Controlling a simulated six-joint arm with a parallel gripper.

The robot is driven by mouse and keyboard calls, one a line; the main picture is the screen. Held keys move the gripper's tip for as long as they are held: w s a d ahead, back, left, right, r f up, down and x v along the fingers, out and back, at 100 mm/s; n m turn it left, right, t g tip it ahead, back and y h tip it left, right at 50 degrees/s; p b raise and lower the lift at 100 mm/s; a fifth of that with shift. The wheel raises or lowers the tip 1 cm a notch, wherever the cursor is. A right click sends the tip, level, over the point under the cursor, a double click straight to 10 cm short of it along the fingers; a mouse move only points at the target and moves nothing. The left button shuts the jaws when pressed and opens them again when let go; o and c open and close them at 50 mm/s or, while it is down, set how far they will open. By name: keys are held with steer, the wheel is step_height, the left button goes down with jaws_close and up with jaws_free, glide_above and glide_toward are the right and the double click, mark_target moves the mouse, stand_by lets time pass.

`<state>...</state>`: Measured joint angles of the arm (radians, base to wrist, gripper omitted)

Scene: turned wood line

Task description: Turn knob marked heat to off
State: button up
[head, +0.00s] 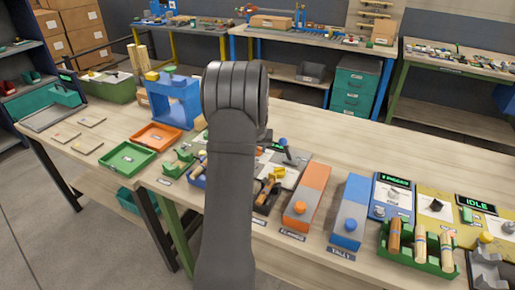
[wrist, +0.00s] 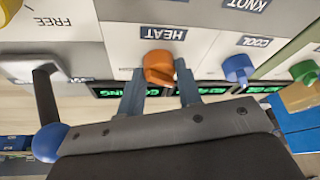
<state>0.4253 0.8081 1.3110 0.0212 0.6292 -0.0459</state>
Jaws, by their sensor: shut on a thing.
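The orange knob (wrist: 158,68) sits on a pale panel in the wrist view, right beside the HEAT label (wrist: 164,33). My gripper (wrist: 159,76) has one finger on each side of this knob and is shut on it. The knob's pointer mark and any off mark cannot be made out. In the head view my own arm covers the middle of the bench and hides the gripper and the knob.
A blue knob (wrist: 238,69) by the COOL label and a green knob (wrist: 304,72) stand to the right. A lever with a blue ball (wrist: 50,142) is at left. Green-lit displays (wrist: 165,78) are partly hidden by the fingers. An orange-topped block (head: 308,193) stands right of my arm.

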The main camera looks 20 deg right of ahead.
stand_by(0.4)
steer(key=o, duration=1)
steer(key=v, duration=1.7)
steer(key=shift+d+r, duration=0.1)
steer(key=shift+r, duration=0.1)
steer(key=shift+f, duration=0.15)
steer(key=x, duration=1.7)
